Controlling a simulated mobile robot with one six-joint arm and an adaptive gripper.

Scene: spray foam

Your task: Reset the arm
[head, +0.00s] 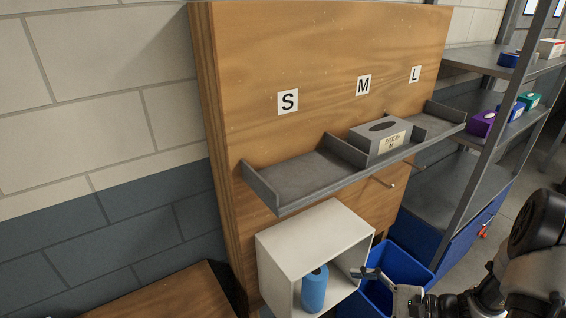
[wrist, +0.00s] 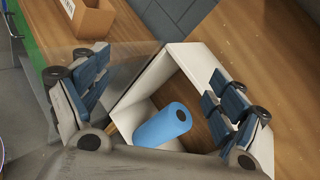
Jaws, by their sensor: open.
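My gripper (head: 378,277) is at the lower right of the head view, in front of the right side of an open white box (head: 300,232). In the wrist view my gripper (wrist: 158,72) has its two fingers wide apart with nothing held between them. A blue cylinder (head: 314,290) stands inside the white box, left of my gripper. It also shows in the wrist view (wrist: 158,127), beyond the fingers and partly covered by the gripper body. My arm (head: 530,255) comes in from the right edge of the head view.
A wooden panel (head: 235,120) carries S, M and L labels and a grey divided shelf (head: 300,180). A grey tissue box (head: 380,135) sits in the middle bay. A blue bin (head: 405,262) stands right of the white box. A metal rack (head: 450,200) with several boxes is at right.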

